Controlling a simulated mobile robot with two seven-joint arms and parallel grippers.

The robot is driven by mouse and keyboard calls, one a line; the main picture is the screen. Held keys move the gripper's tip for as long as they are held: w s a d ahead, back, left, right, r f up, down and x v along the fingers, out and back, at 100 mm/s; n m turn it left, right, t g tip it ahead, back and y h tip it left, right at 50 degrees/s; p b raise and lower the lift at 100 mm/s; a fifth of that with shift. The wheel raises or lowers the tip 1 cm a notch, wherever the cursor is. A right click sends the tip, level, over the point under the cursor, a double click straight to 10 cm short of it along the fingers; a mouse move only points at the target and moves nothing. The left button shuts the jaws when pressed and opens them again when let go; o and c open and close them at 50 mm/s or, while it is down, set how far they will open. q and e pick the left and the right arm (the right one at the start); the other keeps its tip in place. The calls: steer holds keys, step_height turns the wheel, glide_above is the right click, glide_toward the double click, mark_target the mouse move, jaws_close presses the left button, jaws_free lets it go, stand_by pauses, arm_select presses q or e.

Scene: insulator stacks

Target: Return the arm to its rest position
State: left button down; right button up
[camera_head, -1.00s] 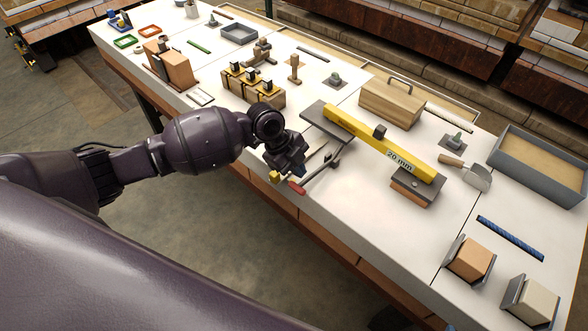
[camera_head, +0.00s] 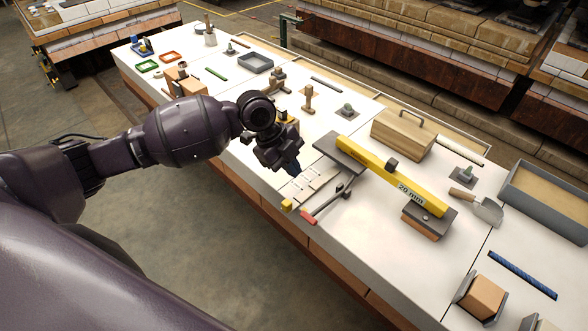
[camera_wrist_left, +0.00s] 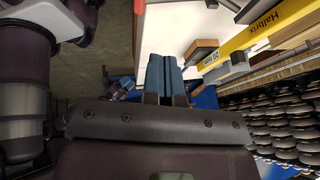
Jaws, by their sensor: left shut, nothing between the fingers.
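My left arm comes in from the left in the head view, with its dark purple links bent at the elbow. My left gripper (camera_head: 294,171) hangs above the white tabletop, left of the yellow spirit level (camera_head: 385,172). Its blue fingers are together and empty; they also show shut in the wrist view (camera_wrist_left: 161,75). The red-handled tool (camera_head: 325,205) lies on the table below and right of the fingers, apart from them. My right gripper is not in view.
The long white table (camera_head: 385,255) carries a wooden box (camera_head: 403,136), a grey tray (camera_head: 545,200), a trowel (camera_head: 487,209) and small blocks. Open floor (camera_head: 225,245) lies in front of the table.

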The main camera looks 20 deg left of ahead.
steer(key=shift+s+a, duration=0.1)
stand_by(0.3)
arm_select(q)
steer(key=w+d+r+n+t+h, duration=0.1)
steer(key=w+d+r+n+t, duration=0.1)
steer(key=w+r+n+t, duration=0.35)
steer(key=s+a+f+n+t+y, duration=0.2)
steer(key=s+f+n, duration=0.5)
steer(key=s+f, duration=0.4)
steer(key=s+a+f+n+t+y, duration=0.3)
steer(key=s+f+n, duration=0.5)
steer(key=s+f, duration=0.3)
steer(key=shift+s+a+y, duration=0.6)
steer(key=shift+s+a, duration=0.5)
steer(key=shift+s, duration=1.15)
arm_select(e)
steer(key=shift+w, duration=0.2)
arm_select(q)
steer(key=shift+f+n, duration=0.1)
steer(key=shift+n, duration=0.15)
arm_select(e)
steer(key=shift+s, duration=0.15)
